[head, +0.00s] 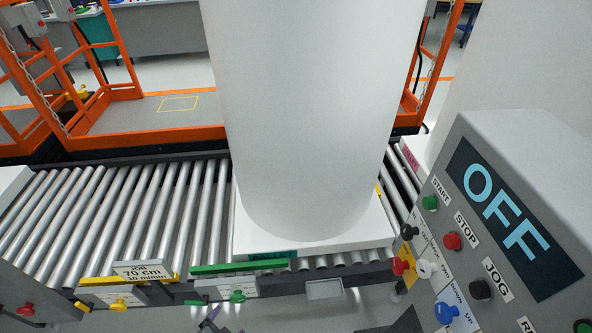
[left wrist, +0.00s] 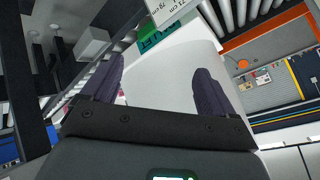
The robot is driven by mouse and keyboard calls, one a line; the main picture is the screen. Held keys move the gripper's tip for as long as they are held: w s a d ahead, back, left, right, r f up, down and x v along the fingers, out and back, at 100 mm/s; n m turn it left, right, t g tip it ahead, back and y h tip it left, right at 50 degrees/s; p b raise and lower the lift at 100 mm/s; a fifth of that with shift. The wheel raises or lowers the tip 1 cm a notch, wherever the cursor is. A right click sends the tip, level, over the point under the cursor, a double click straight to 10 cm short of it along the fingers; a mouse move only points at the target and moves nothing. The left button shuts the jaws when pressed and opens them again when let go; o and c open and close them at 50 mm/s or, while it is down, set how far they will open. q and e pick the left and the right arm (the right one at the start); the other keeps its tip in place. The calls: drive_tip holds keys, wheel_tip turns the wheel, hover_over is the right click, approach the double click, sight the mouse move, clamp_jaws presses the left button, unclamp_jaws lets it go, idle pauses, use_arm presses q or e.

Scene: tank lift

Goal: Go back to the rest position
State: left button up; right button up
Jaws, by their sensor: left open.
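A large white tank (head: 310,110) stands upright on a white square base (head: 300,243) on the roller conveyor in the head view. The tank's top is out of frame. In the left wrist view my left gripper (left wrist: 160,85) is open, its two dark fingers wide apart with nothing held between them. A pale surface lies beyond the fingers; I cannot tell which thing it is. Only small purplish tips (head: 208,322), perhaps my left gripper's, show at the head view's bottom edge. My right gripper is not seen.
A control panel (head: 520,215) reading OFF, with START, STOP and JOG buttons, fills the right. The rollers (head: 110,215) left of the tank are clear. A job sign (head: 145,271) reads 70 cm, 10 m/min. Orange frames (head: 145,137) stand behind the conveyor.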

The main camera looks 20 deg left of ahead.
use_arm(q)
drive_tip(key=s+d+r+n+g+h, duration=0.1)
drive_tip(key=s+d+r+n+g, duration=0.2)
drive_tip(key=s+r+n+g, duration=0.45)
wheel_tip(320, 180, up, 38)
drive_tip(key=s+m+t+p, duration=0.2)
drive_tip(key=m+p, duration=0.1)
drive_tip(key=p, duration=3.5)
wheel_tip(320, 180, down, 75)
drive_tip(key=b, duration=7.5)
drive_tip(key=shift+w+d, duration=0.15)
drive_tip(key=shift+w, duration=0.05)
drive_tip(key=shift+g, duration=0.25)
